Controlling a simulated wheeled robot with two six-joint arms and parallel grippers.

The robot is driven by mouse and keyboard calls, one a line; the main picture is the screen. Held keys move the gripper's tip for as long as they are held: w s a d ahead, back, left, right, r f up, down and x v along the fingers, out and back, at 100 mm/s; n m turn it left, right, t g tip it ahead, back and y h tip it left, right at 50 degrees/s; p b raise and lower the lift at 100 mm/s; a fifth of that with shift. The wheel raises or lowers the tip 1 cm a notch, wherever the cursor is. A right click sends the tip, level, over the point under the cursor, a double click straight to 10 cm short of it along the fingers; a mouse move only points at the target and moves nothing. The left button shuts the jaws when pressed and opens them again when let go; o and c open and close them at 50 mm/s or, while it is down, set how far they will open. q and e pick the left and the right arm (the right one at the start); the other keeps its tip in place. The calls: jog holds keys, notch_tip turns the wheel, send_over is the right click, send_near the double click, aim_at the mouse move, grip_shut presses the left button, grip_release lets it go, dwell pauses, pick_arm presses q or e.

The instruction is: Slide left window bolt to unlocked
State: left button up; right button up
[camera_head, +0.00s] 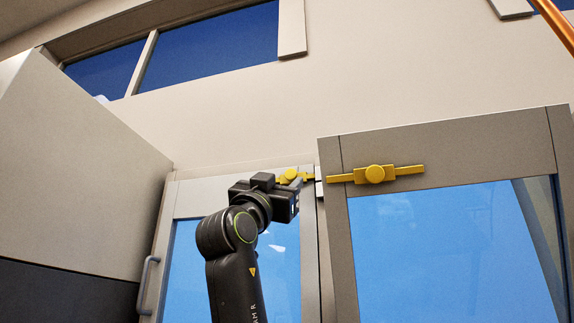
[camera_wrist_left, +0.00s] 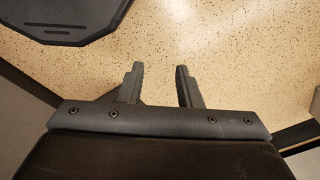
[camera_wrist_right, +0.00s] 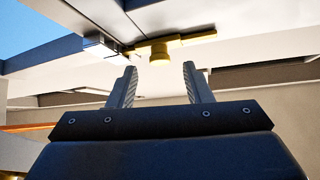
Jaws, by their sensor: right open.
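The left window bolt (camera_head: 291,175) is yellow with a round knob, at the top of the left window frame. My right gripper (camera_head: 298,190) is up against this area and hides part of the bolt. In the right wrist view, the yellow bolt and its knob (camera_wrist_right: 160,54) appear beyond the open fingers (camera_wrist_right: 160,80), between the two tips in the picture. The knob does not look gripped; I cannot tell the exact gap. My left gripper (camera_wrist_left: 159,75) is open and empty above a speckled floor, with its fingers apart.
A second yellow bolt (camera_head: 375,174) sits on the right window frame (camera_head: 450,149), which stands beside the left one. A grey handle (camera_head: 149,285) is on the left window's left side. A large pale cabinet (camera_head: 80,170) fills the left. An orange pole (camera_head: 556,22) crosses the upper right corner.

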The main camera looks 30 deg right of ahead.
aim_at(290, 176)
jog(key=shift+p+x, duration=0.5)
jog(key=shift+x, duration=0.6)
jog(key=shift+d+r, duration=0.2)
jog(key=shift+r, duration=0.1)
jog(key=shift+w+d, duration=0.25)
pick_arm(q)
jog(key=shift+a+r, duration=0.35)
jog(key=shift+r, duration=0.2)
jog(key=shift+a+r, duration=0.3)
jog(key=shift+r, duration=0.25)
pick_arm(e)
jog(key=shift+s+a, duration=0.1)
jog(key=shift+a, duration=0.05)
jog(key=c, duration=0.3)
pick_arm(q)
jog(key=shift+d, duration=0.15)
pick_arm(e)
grip_shut()
